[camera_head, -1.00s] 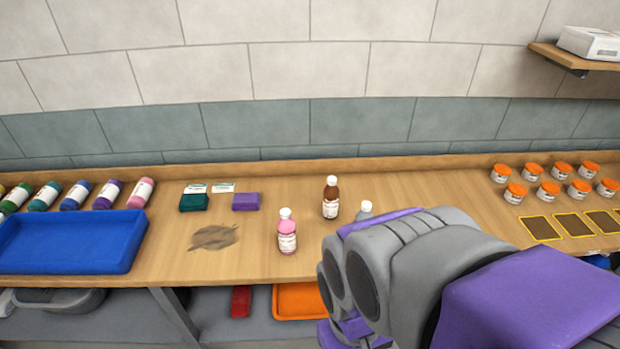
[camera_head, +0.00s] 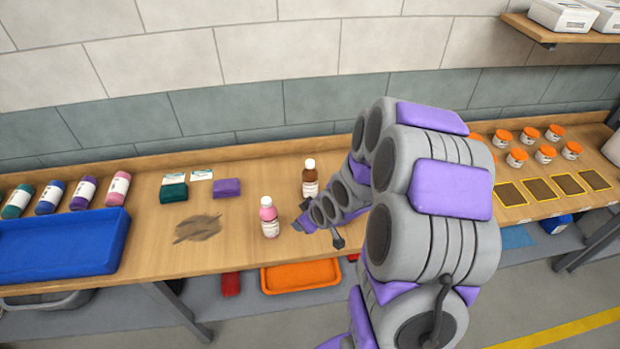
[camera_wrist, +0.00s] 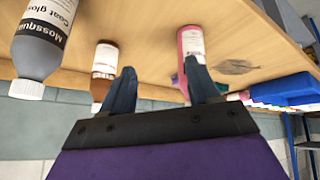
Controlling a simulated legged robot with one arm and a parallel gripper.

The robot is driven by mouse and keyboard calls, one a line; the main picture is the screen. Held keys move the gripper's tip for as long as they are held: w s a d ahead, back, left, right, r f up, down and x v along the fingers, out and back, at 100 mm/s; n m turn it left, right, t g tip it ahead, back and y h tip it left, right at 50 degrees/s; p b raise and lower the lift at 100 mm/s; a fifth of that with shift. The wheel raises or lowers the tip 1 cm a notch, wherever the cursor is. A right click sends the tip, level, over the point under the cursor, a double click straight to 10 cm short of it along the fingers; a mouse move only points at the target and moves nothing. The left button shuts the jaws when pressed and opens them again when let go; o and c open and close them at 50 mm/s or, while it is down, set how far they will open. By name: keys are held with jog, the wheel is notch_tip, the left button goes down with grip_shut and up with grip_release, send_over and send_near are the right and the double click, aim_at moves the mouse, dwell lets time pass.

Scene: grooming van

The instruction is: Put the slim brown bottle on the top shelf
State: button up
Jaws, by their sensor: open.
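The slim brown bottle (camera_head: 310,178) with a white cap and pale label stands upright on the wooden counter, partly beside my arm. In the wrist view, which looks upside down, the brown bottle (camera_wrist: 104,62) is beyond my gripper, near its left finger. My gripper (camera_wrist: 160,74) is open, with nothing between its fingers. A pink bottle (camera_head: 269,218) stands to the left of the brown one; in the wrist view it is behind the right finger. A wooden wall shelf (camera_head: 530,30) is at the top right.
A grey bottle (camera_wrist: 42,45) is close at the left in the wrist view, hidden by my arm in the head view. A blue tray (camera_head: 60,250) is at the left. Orange-lidded jars (camera_head: 516,158) stand at the right. White boxes (camera_head: 562,16) sit on the shelf.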

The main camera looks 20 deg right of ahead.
jog(key=w+f+t+y+p, duration=0.1)
jog(key=w+f+t+p, duration=0.1)
jog(key=w+t, duration=0.15)
jog(key=m+t+h+p, duration=0.4)
jog(key=m+t, duration=0.2)
jog(key=t, duration=0.2)
send_near(309, 160)
jog(key=w+b, duration=0.1)
jog(key=b, duration=0.6)
jog(key=w+b, duration=0.2)
jog(key=b, duration=0.5)
jog(key=shift+f, duration=0.2)
jog(key=shift+w+d+b, duration=0.1)
jog(key=shift+w+d, duration=0.1)
jog(key=shift+w, duration=1.15)
jog(key=shift+w+d+b, duration=0.15)
jog(key=shift+w+d, duration=0.1)
jog(key=shift+w, duration=1.1)
jog(key=shift+w+d+b, duration=0.1)
jog(key=shift+w+d, duration=0.1)
jog(key=shift+w, duration=1.15)
grip_shut()
